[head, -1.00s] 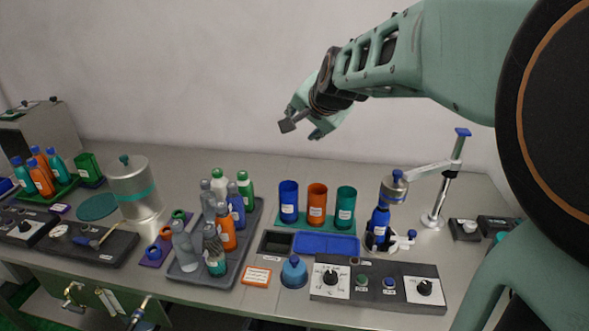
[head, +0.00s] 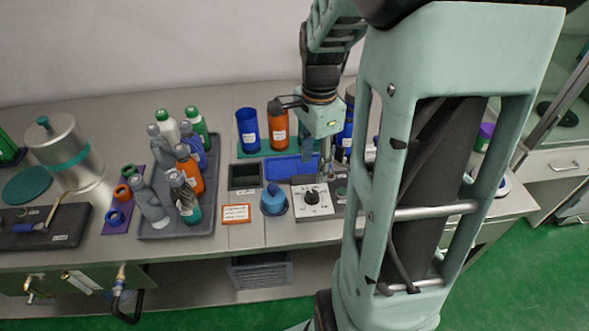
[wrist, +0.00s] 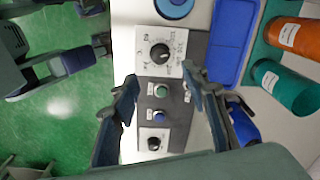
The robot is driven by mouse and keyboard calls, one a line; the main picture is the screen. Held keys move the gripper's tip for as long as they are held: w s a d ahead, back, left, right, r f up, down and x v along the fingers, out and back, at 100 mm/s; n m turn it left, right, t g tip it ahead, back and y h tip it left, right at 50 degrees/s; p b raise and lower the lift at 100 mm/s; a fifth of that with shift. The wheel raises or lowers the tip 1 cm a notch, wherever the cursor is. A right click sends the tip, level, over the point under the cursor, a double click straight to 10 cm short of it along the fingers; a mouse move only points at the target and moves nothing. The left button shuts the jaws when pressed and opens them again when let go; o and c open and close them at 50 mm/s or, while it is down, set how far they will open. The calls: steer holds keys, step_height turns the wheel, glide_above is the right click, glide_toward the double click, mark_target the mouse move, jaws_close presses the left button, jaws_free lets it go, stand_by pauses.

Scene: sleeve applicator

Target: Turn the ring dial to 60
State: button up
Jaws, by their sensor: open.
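A dark control panel (wrist: 202,50) carries two black dials on white scale plates. One dial (wrist: 160,53) is at the top of the panel in the wrist view and also shows in the head view (head: 312,196). The other dial (wrist: 154,143) is lower in the wrist view and hidden behind my arm in the head view. I cannot read which is labelled ring, nor the exact setting. My gripper (wrist: 160,80) is open and empty, pointing down above the panel, apart from the dials. It shows in the head view (head: 326,172) just behind the upper dial.
Between the dials are a green button (wrist: 161,90) and a blue button (wrist: 159,116). A blue tray (wrist: 234,40), an orange cup (wrist: 290,35) and a teal cup (wrist: 285,90) stand beside the panel. A blue round-topped object (head: 273,200) is left of it. A bottle tray (head: 150,226) is farther left.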

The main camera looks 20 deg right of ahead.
mark_target(312, 194)
step_height(312, 194, down, 10)
steer(key=shift+f+b, duration=0.25)
steer(key=shift+b, duration=0.25)
jaws_close()
